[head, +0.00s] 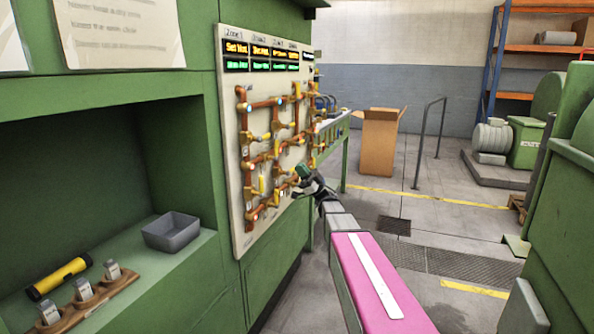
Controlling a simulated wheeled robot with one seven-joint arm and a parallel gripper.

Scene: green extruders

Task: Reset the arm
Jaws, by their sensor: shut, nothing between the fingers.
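My arm reaches forward from the lower right, with a pink link nearest the camera. My gripper (303,171) is at its far end, small in the view, close in front of the valve panel (240,215). It is shut with nothing in it. The panel is a pale board with copper pipes, yellow-handled valves and lit zone displays (262,55) along its top. I cannot tell whether the fingertips touch the pipes.
A green recess at left holds a grey tray (171,232), a yellow-black cylinder (59,278) and a wooden holder (85,305). A cardboard box (378,143) and metal railing (428,140) stand behind. Green machinery (565,210) is at right; the floor between is clear.

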